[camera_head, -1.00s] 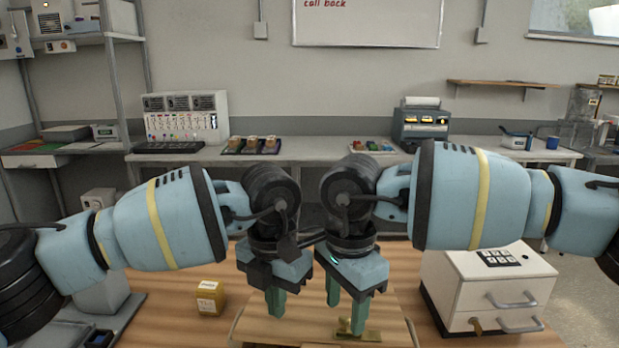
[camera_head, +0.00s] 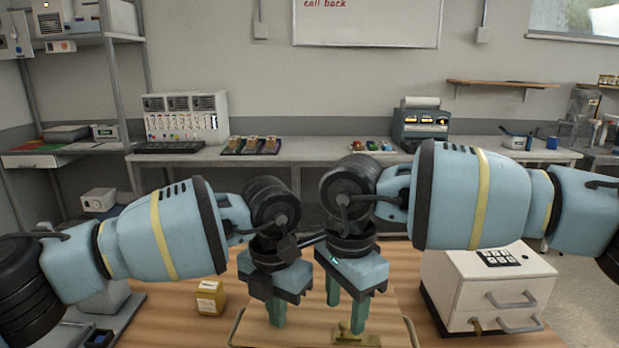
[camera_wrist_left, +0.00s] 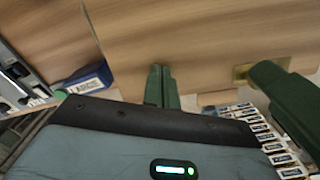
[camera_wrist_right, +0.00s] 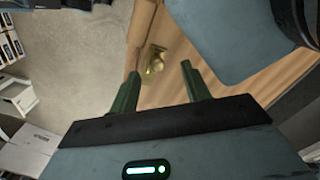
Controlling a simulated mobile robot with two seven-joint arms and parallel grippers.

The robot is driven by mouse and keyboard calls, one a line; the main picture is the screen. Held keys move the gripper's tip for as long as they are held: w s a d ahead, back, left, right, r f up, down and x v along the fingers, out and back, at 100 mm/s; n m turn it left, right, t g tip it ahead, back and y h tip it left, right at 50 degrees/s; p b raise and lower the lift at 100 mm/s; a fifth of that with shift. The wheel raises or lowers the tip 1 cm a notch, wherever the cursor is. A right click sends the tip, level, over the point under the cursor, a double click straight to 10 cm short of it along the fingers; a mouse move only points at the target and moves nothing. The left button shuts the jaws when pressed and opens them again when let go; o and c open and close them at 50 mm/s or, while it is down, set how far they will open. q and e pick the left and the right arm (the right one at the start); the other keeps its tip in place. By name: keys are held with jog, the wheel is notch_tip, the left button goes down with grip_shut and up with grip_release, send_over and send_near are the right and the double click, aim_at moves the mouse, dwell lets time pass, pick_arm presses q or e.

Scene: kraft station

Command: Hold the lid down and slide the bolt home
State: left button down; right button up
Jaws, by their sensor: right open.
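The wooden lid (camera_head: 312,318) lies below both grippers at the front of the bench, and its near part is cut off by the frame. The brass bolt (camera_head: 350,336) sits at its near right; it also shows in the left wrist view (camera_wrist_left: 243,73) and the right wrist view (camera_wrist_right: 155,60). My left gripper (camera_head: 277,312) is shut, its green fingers together and pointing down over the lid; I cannot tell if the tips touch it. My right gripper (camera_head: 346,302) is open and empty, one finger each side of the bolt's knob in the picture; it appears above it.
A white drawer unit (camera_head: 490,285) stands close on the right. A yellow labelled box (camera_head: 209,298) stands left of the lid. Both wrists are very close together. A wire handle (camera_head: 237,328) shows at the lid's left side. Bare bench lies between the yellow box and lid.

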aim_at(345, 328)
pick_arm(q)
jog(key=shift+f, duration=1.2)
pick_arm(e)
jog(key=shift+s+f, duration=0.1)
jog(key=shift+f, duration=0.1)
jog(key=shift+s+f, duration=0.25)
jog(key=shift+f, duration=0.85)
jog(key=shift+s+f, duration=0.2)
jog(key=shift+f, duration=0.85)
